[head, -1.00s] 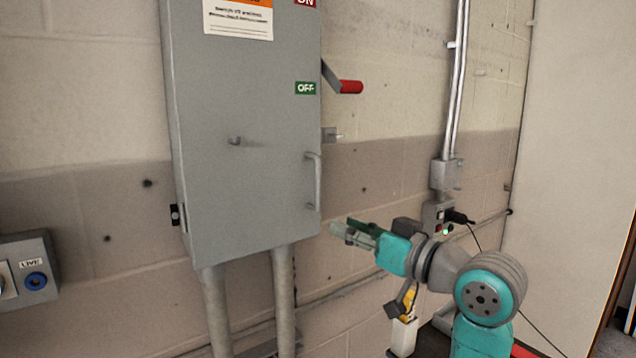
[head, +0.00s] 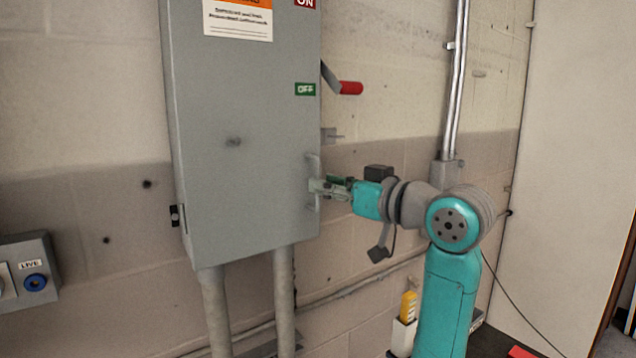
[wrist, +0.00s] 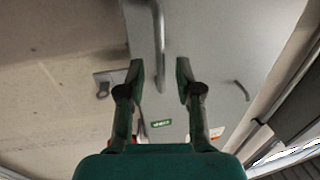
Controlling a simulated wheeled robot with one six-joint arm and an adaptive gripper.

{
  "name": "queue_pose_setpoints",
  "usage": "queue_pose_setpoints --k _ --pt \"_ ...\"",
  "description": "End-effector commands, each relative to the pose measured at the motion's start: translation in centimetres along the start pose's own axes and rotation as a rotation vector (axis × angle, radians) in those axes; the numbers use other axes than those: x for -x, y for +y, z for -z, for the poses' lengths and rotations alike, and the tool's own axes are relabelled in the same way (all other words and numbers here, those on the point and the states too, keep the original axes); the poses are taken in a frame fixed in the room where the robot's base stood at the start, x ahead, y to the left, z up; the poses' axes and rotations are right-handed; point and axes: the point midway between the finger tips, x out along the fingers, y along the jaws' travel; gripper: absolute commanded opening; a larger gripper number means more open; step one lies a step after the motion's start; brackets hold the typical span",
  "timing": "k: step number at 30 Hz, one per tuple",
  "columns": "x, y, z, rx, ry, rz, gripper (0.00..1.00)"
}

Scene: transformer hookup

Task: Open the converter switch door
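The converter switch door (head: 240,165) is the grey front of a tall wall cabinet, and it looks closed. Its bar handle (head: 314,164) stands upright at the door's right edge. My gripper (head: 314,188) is at the lower part of this handle in the head view. In the wrist view the gripper (wrist: 160,75) is open, with its two fingers apart. The handle (wrist: 159,50) passes between them there, with a gap on both sides. A red-gripped lever (head: 349,88) on the cabinet's right side points down beside the green OFF label (head: 305,89).
A small hasp (head: 331,135) sticks out of the cabinet's right side above the handle. Two conduits (head: 284,300) run down below the cabinet. A box with a blue button (head: 35,282) is on the wall at left. A metal pipe (head: 458,80) runs up the wall at right.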

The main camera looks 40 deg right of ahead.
Motion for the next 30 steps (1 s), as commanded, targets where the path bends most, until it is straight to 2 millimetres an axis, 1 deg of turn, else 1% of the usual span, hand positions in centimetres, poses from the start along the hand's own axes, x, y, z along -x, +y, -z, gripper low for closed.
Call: queue_pose_setpoints --k 1,3,7,11,17,18,20,21,22,30 --pt "-0.8 -0.1 0.0 0.0 0.0 0.003 0.35" --pt "-1.6 0.0 0.0 -0.001 -0.001 0.001 0.35" --pt "-2.5 -0.1 0.0 -0.001 0.0 0.002 0.35" --pt "-2.9 0.0 0.0 0.0 0.001 0.0 0.35" --pt "-2.9 0.0 0.0 0.0 0.001 0.0 0.35" --pt "-2.9 0.0 0.0 0.0 0.001 0.0 0.32" --pt "-2.9 0.0 0.0 0.0 0.001 0.0 0.17" --pt "-2.9 0.0 0.0 0.0 0.001 0.0 0.07" --pt "-2.9 0.0 0.0 0.0 0.001 0.0 0.0" --pt "-2.9 0.0 0.0 0.0 0.001 0.0 0.0"
